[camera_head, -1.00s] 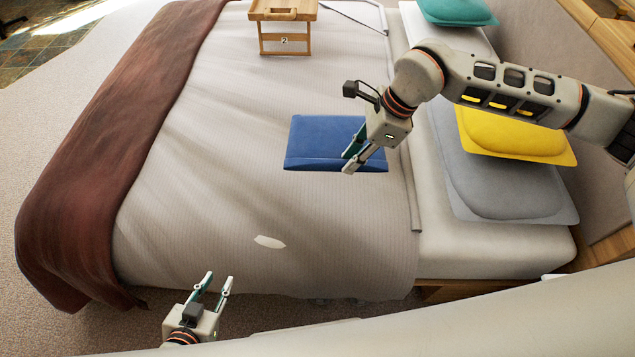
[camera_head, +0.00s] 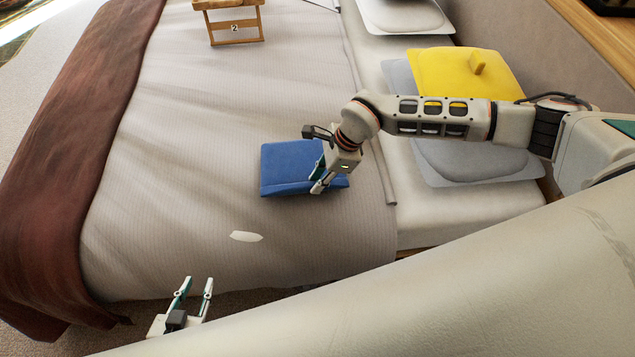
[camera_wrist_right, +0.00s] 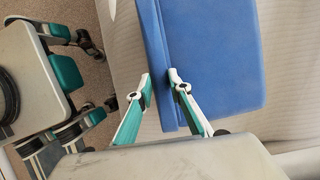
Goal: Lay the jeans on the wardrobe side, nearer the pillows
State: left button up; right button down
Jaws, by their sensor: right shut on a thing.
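The jeans (camera_head: 290,163), a folded blue bundle, are over the middle of the bed's pale striped cover (camera_head: 190,165). My right gripper (camera_head: 318,183) is shut on their near edge at the right; in the right wrist view the fingers (camera_wrist_right: 160,77) meet at the edge of the blue cloth (camera_wrist_right: 215,60). I cannot tell whether the jeans touch the cover. My left gripper (camera_head: 197,282) is open and empty at the near side of the bed. Pillows lie at the right end: a yellow one (camera_head: 445,72), a grey one (camera_head: 470,160) and a pale one (camera_head: 405,14).
A small wooden tray table (camera_head: 236,28) marked 2 stands at the far side of the bed. A brown throw (camera_head: 75,150) covers the left end. A small white flat thing (camera_head: 246,237) lies near the front. The cover between throw and jeans is clear.

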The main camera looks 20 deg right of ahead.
jog(key=shift+f, duration=0.8)
jog(key=c, duration=1.8)
grip_release()
jog(key=shift+c, duration=0.2)
